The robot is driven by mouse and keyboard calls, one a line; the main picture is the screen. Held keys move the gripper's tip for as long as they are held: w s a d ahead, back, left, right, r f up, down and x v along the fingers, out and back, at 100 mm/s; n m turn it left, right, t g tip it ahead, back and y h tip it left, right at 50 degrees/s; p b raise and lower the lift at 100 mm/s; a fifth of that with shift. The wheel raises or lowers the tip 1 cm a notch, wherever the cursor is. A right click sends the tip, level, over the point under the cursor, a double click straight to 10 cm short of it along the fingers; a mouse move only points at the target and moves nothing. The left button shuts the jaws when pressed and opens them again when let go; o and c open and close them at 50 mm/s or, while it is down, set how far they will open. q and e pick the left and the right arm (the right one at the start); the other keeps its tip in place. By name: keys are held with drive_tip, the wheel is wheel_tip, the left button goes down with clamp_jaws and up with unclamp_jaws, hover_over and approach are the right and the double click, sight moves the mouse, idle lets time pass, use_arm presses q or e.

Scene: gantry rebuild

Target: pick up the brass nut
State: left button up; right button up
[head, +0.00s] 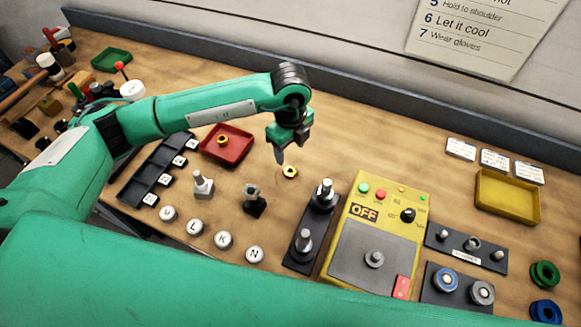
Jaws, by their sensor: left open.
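A brass nut (290,171) lies flat on the wooden table, near the middle. A second brass-coloured ring or nut (222,139) lies in the red tray (240,150) to its left. My left gripper (291,152) is open and points down, just above and behind the nut on the table in the picture. Nothing shows between its fingers. The exact height of the fingertips over the table is hard to tell. My right gripper is not in view.
A dark bolt stand (297,262) and a yellow box marked OFF (405,188) stand right of the nut. A dark fitting (255,206) and a grey one (203,189) stand in front and left. Lettered discs (223,240) line the front. The table behind is clear.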

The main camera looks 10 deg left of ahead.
sight(289, 173)
use_arm(q)
drive_tip(key=shift+w+f, duration=0.2)
drive_tip(key=shift+f, duration=1.05)
drive_tip(key=shift+d+f, duration=0.1)
drive_tip(key=shift+f, duration=0.2)
drive_tip(key=shift+s+f+p, duration=0.15)
drive_tip(key=shift+f+p, duration=0.3)
drive_tip(key=shift+p, duration=0.4)
drive_tip(key=f, duration=0.1)
drive_tip(key=f+p, duration=0.1)
drive_tip(key=f, duration=0.1)
drive_tip(key=shift+s+a+f+p, duration=0.15)
drive_tip(key=shift+s+a+p, duration=0.05)
drive_tip(key=shift+a+p, duration=0.1)
drive_tip(key=shift+f, duration=0.5)
drive_tip(key=shift+d, duration=0.1)
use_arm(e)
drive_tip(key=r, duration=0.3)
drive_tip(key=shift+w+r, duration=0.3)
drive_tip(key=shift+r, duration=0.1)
use_arm(q)
drive_tip(key=shift+c, duration=0.3)
drive_tip(key=c, duration=1)
